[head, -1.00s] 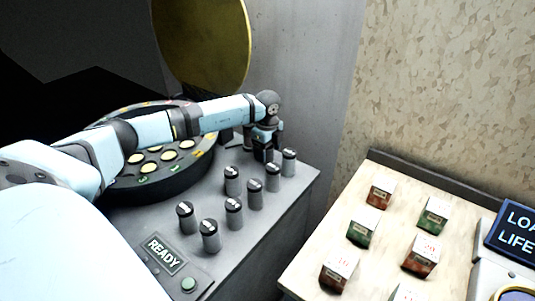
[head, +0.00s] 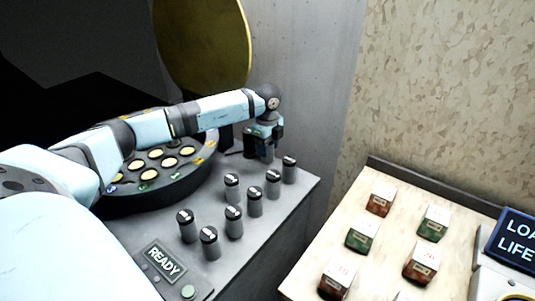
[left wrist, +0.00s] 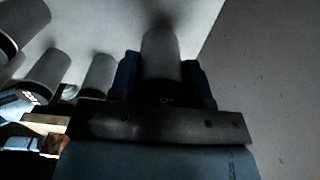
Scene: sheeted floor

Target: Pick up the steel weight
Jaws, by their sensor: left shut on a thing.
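My left gripper (head: 264,146) is at the far right part of the grey console top, behind a group of steel weights. It is shut on a grey cylindrical steel weight (head: 268,153), partly hidden by the fingers. In the left wrist view this weight (left wrist: 161,58) stands between the two blue-black fingers of my gripper (left wrist: 163,82). I cannot tell whether its base touches the console. Several similar weights with dark caps stand upright nearby; the closest (head: 289,170) is just right of the gripper. My right gripper is not in view.
A round dark dial with pale buttons (head: 155,153) lies left of the gripper, under my left arm. A READY sign (head: 163,261) is at the console's front. A grey wall (head: 300,80) rises behind. A separate pale table (head: 310,255) at right holds several small boxes.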

